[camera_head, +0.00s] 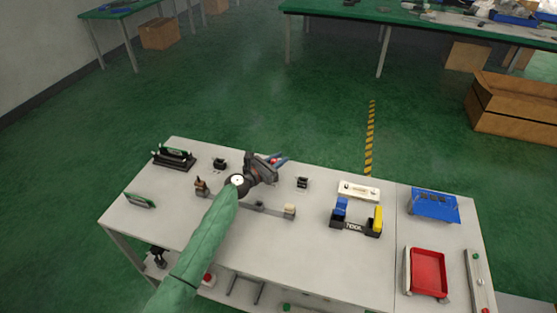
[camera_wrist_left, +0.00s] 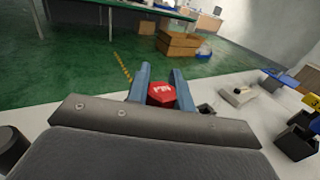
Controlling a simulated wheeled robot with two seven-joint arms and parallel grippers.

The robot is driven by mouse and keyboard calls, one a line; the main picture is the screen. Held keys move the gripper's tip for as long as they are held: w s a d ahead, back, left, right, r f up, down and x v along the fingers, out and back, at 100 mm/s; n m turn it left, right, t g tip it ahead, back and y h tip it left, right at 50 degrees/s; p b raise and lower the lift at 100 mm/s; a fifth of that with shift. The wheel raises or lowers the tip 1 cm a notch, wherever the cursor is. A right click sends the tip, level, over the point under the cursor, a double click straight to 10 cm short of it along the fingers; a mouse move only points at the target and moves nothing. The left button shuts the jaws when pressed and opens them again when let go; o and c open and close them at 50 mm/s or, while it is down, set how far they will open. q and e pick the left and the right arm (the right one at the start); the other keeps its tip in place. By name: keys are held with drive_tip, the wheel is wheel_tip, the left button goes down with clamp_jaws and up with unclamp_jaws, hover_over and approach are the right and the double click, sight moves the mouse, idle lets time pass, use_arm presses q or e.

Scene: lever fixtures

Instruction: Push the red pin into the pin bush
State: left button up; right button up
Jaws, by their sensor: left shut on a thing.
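My left gripper (camera_head: 279,160) reaches over the far edge of the white table. Its blue fingers are shut on the red pin (camera_wrist_left: 161,94), whose red hexagonal head shows between them in the left wrist view; a bit of red also shows in the head view (camera_head: 274,160). The pin's lower part is hidden. A small black block (camera_head: 302,183) stands on the table just right of the gripper, and another black block (camera_head: 220,163) stands to its left. I cannot tell which is the pin bush. My right gripper is not in view.
The white table (camera_head: 330,255) also carries a black tool holder (camera_head: 355,228) with blue and yellow pieces, a white plate fixture (camera_head: 358,190), a blue bin (camera_head: 435,205) and a red tray (camera_head: 428,272). A lever bar (camera_head: 265,208) lies near my forearm.

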use_arm(q)
drive_tip(key=shift+f+b, duration=0.75)
drive_tip(key=shift+f, duration=0.25)
